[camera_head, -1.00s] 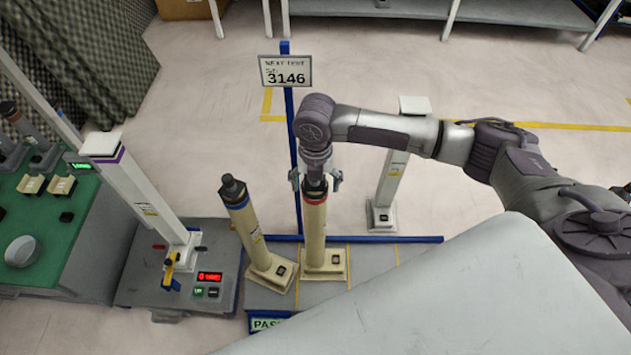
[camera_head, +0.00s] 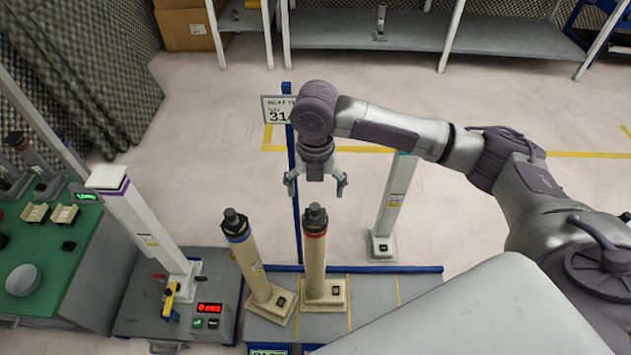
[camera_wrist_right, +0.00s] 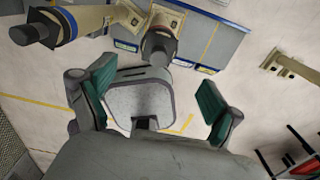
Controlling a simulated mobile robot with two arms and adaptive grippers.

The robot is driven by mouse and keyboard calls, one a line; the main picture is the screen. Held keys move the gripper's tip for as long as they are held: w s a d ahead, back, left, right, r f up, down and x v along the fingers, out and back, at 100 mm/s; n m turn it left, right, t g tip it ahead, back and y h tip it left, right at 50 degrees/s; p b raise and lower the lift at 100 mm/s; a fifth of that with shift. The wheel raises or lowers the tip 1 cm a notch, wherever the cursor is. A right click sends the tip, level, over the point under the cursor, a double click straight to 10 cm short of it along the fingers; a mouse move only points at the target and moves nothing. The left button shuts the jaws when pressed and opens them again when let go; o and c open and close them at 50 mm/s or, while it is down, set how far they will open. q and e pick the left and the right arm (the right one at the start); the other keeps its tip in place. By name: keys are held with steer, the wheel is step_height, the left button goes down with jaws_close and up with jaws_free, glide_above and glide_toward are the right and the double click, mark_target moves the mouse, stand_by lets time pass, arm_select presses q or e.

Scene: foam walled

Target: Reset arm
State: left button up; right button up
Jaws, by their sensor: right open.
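My right gripper (camera_head: 316,184) is open and empty, pointing down above the red-banded beige post (camera_head: 314,262). A gap shows between its fingertips and the dark knob on top of that post. In the right wrist view the open gripper (camera_wrist_right: 160,103) has its teal finger pads wide apart, with a dark knob (camera_wrist_right: 158,46) beyond them. The blue-banded beige post (camera_head: 253,262) stands tilted just left of the red-banded one. My left gripper is not in view.
Both beige posts stand on a grey platform (camera_head: 375,290) with a blue edge. A blue pole with a sign (camera_head: 276,108) rises behind the gripper. White posts stand left (camera_head: 140,220) and right (camera_head: 391,205). A green-topped bench (camera_head: 55,260) is far left. Open floor lies behind.

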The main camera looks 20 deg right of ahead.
steer(key=shift+r, duration=0.55)
